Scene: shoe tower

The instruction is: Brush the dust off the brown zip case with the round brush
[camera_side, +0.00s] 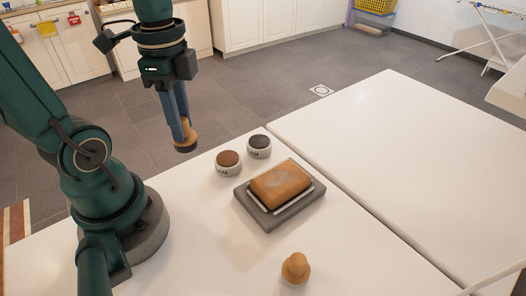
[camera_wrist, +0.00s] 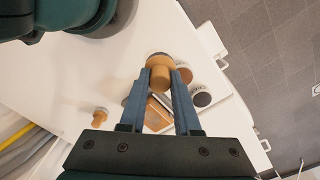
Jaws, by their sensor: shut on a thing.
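The brown zip case (camera_side: 272,190) lies flat on a grey tray (camera_side: 266,221) with pale rails, with a grey dusty patch on its top. In the wrist view the case (camera_wrist: 155,115) shows partly between my fingers. My gripper (camera_side: 184,122) is shut on the round brush (camera_side: 186,139), which has a wooden body and a dark underside. The brush also shows between the fingertips in the wrist view (camera_wrist: 160,74). It hangs in the air, up and to the left of the case in the side view, clear of it.
Two round tins, one brown-topped (camera_side: 228,163) and one dark-topped (camera_side: 259,146), stand behind the tray. A wooden knob-shaped piece (camera_side: 296,268) stands on the white table at the front. A second white table (camera_side: 410,150) on the right is bare.

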